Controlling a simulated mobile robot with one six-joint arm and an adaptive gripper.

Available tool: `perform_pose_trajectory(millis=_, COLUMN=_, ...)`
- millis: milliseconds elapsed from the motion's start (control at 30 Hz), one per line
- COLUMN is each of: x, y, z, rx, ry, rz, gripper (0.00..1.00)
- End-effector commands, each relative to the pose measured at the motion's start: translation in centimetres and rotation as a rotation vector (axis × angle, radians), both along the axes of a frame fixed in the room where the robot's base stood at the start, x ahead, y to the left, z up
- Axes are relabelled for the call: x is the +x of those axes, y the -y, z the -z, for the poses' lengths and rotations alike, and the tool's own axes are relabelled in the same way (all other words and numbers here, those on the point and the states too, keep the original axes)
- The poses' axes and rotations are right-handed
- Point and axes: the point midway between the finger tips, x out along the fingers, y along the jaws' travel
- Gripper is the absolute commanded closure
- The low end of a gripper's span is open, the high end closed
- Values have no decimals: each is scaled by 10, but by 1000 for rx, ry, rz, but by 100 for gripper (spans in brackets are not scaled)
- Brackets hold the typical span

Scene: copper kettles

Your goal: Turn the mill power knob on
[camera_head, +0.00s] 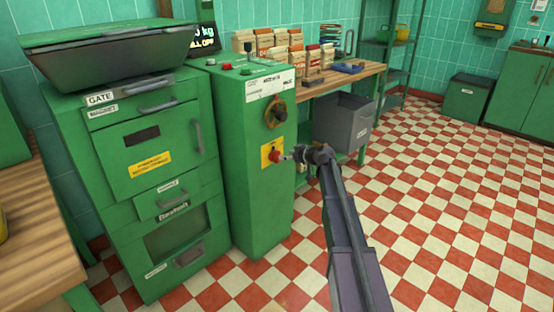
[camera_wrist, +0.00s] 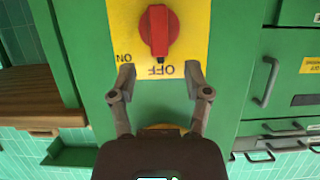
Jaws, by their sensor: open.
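The mill power knob (camera_head: 275,156) is red and sits on a yellow plate (camera_head: 265,148) on the front of the green control cabinet (camera_head: 258,205). In the wrist view, which is upside down, the red knob (camera_wrist: 159,28) has its dark-tipped end beside the word OFF; the word ON is to the left. My gripper (camera_head: 291,154) is just right of the knob in the head view. In the wrist view, my gripper (camera_wrist: 160,78) has its fingers spread, with nothing between them. The knob lies beyond the fingertips, apart from them.
The green mill housing (camera_head: 150,165) with drawers stands to the left. A wooden bench (camera_head: 372,72) with a grey bin (camera_head: 342,122) below is behind. The checkered floor (camera_head: 440,200) is clear at right.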

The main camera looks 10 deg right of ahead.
Motion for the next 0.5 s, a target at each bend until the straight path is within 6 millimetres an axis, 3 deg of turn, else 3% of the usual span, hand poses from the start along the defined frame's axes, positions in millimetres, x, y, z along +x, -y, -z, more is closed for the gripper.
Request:
perform_pose_trajectory(millis=200, x=26, y=-18, z=15, rx=-2, ry=0, rz=-2, gripper=37)
perform_pose_trajectory(millis=500, x=44, y=-31, z=23, rx=-1, ry=1, rz=0, gripper=37)
